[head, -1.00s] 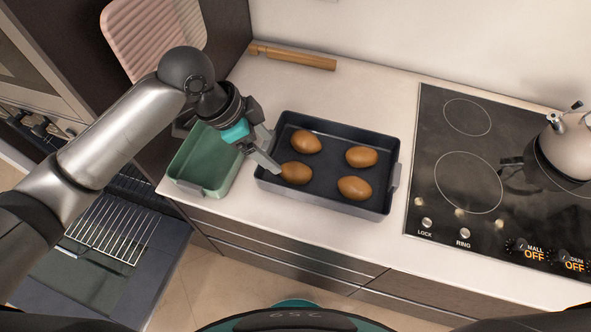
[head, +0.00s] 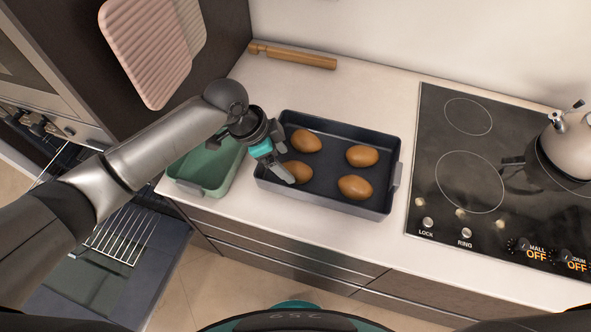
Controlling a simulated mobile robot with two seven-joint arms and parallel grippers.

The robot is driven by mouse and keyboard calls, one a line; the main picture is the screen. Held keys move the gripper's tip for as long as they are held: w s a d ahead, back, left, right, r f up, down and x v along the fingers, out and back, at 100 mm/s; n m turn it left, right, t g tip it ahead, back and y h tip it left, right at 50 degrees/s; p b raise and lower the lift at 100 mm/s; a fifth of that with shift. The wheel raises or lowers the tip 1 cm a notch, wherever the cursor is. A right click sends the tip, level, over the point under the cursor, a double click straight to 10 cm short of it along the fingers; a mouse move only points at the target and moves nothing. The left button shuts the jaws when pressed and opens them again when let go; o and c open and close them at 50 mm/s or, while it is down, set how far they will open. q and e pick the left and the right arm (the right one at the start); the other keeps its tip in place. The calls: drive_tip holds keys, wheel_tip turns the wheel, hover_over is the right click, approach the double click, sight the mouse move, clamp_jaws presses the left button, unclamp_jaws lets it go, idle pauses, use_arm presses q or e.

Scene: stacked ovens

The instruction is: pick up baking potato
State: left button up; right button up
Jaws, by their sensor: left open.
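Several brown baking potatoes lie in a dark grey baking tray (head: 335,202) on the counter. One potato (head: 299,172) is at the near left, one (head: 306,141) at the far left, one (head: 362,156) at the far right and one (head: 354,187) at the near right. My left gripper (head: 288,176) is open, its fingers pointing down over the tray's left side at the near-left potato. A finger covers part of that potato's left side; I cannot tell whether they touch. My right gripper is not in view.
A green baking dish (head: 205,186) stands left of the tray, partly under my left arm. A rolling pin (head: 292,56) lies at the back. A black cooktop (head: 455,150) with a kettle (head: 570,145) is at the right. An open oven with a wire rack (head: 120,235) is at the lower left.

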sight(292, 167)
use_arm(q)
drive_tip(key=shift+d+x, duration=0.25)
drive_tip(key=shift+x, duration=2.05)
drive_tip(key=shift+s, duration=0.15)
drive_tip(key=shift+r, duration=0.1)
drive_tip(key=c, duration=1.3)
drive_tip(key=shift+o, duration=0.2)
